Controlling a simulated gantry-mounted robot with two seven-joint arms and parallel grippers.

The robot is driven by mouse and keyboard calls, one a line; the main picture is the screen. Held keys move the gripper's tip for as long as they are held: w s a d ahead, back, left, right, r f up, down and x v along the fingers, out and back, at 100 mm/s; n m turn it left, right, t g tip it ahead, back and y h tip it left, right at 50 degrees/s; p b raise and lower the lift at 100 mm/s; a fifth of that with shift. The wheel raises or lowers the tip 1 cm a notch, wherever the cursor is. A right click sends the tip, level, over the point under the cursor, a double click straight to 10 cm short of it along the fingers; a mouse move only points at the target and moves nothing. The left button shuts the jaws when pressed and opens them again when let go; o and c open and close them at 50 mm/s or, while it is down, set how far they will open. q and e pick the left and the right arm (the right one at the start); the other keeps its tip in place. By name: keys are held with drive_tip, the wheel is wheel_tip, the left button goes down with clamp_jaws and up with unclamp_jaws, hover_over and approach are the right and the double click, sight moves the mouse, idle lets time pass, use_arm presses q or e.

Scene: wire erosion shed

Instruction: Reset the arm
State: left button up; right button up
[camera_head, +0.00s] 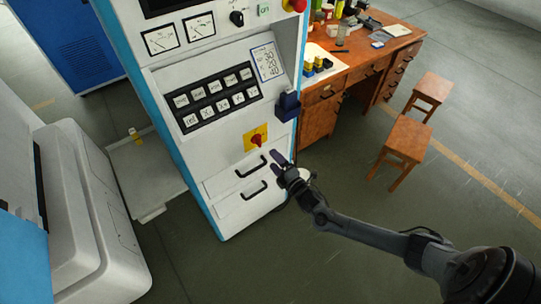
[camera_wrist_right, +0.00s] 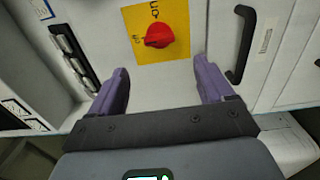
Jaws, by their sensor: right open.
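My right gripper (camera_head: 277,163) is in front of the white control cabinet (camera_head: 230,140), just beside its red rotary switch. In the right wrist view my two purple fingers (camera_wrist_right: 163,88) stand wide apart with nothing between them. The red rotary knob (camera_wrist_right: 159,36) on its yellow plate (camera_wrist_right: 182,14) lies ahead of the fingers, apart from them. In the head view the red knob (camera_head: 257,140) sits above the drawer handles. My left gripper is not in either view.
Black drawer handles (camera_head: 251,167) are close to my right gripper. A blue box (camera_head: 288,105) projects from the cabinet's side. A wooden desk (camera_head: 345,75) with clutter and two wooden stools (camera_head: 405,141) stand to the right. A white machine (camera_head: 85,210) stands left. Floor on the right is open.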

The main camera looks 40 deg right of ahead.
drive_tip(key=shift+s, duration=0.35)
